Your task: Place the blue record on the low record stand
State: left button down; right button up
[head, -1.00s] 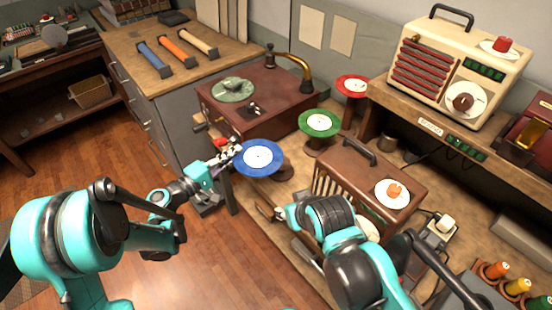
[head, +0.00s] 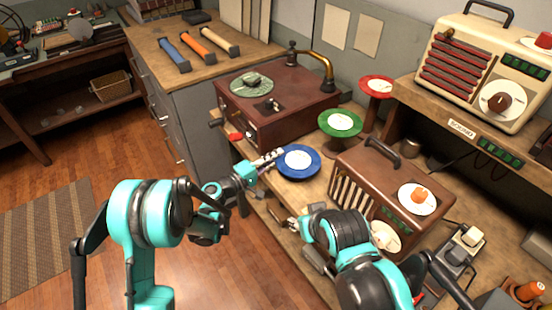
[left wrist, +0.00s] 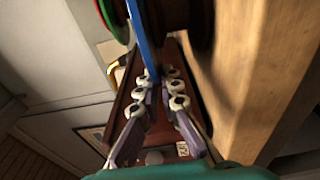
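The blue record (head: 298,162) lies flat near the front edge of the wooden counter, beside the green record (head: 341,123) on its stand. In the head view it covers the low record stand. The left wrist view shows the record edge-on as a blue strip (left wrist: 143,40), with a brown round stand (left wrist: 202,22) close against its underside. My left gripper (head: 273,158) is at the record's left rim. In the wrist view its fingers (left wrist: 157,90) are spread around the rim, with a visible gap. My right gripper (head: 284,217) is low by the counter front, its fingers unclear.
A red record (head: 377,85) sits on a taller stand behind. A turntable box (head: 270,105) stands left of the records. A brown radio (head: 370,185) is close on the right. A cream radio (head: 480,75) stands on the shelf. The floor at left is clear.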

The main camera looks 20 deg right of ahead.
pick_arm(q)
jog(key=shift+s+r, duration=0.1)
jog(key=shift+r, duration=0.05)
jog(key=shift+f, duration=0.2)
jog(key=c, duration=1.7)
grip_release()
jog(key=shift+r, duration=0.2)
jog(key=s+a+r+m+y, duration=0.1)
jog(key=s+a+y, duration=0.4)
jog(key=s+a, duration=0.4)
jog(key=s+a+r+m+y, duration=0.2)
jog(key=s+a+y, duration=0.3)
jog(key=s+a, duration=0.4)
jog(key=s+a+r+m+g+y+p, duration=0.1)
jog(key=s+a+y, duration=0.5)
jog(key=a, duration=1.1)
jog(key=shift+s+a+r+m, duration=0.1)
jog(key=shift+s+r+m, duration=0.15)
jog(key=shift+s, duration=0.3)
jog(key=shift+s+a+r+m, duration=0.1)
jog(key=shift+s+r+m, duration=0.1)
jog(key=shift+s, duration=0.35)
jog(key=shift+s+a+r+m, duration=0.1)
jog(key=shift+s+r+m, duration=0.15)
jog(key=shift+s, duration=0.3)
